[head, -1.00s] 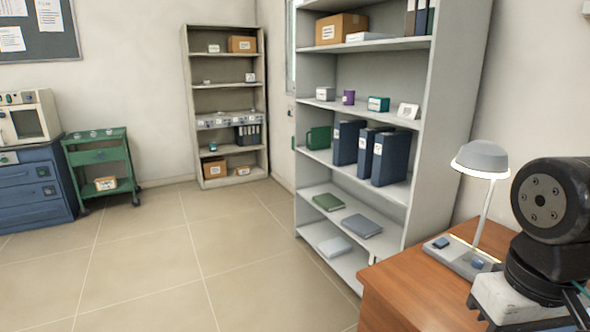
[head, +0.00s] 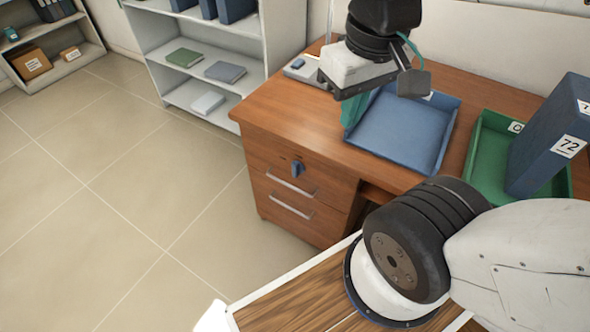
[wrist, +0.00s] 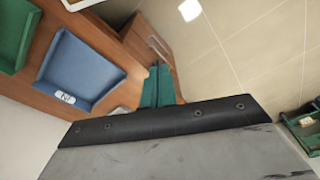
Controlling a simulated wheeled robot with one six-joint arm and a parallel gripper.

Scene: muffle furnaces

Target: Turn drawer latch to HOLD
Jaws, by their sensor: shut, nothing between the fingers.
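The drawer latch (head: 297,169) is a small dark blue knob on the front of the desk's top drawer (head: 262,155), above a metal bar handle. Any HOLD marking is too small to read. My gripper (head: 352,112) has teal fingers and is above the desk, behind the latch and to its right, apart from it. In the wrist view my gripper (wrist: 158,72) shows its two fingers side by side, shut and empty, with the drawer fronts beyond. I cannot make out the latch in the wrist view.
A blue tray (head: 440,160) lies on the wooden desk beside my gripper. A green tray (head: 480,185) with an upright blue binder (head: 545,140) marked 72 is to its right. Shelves (head: 255,50) stand at the back left. The floor left of the drawers is clear.

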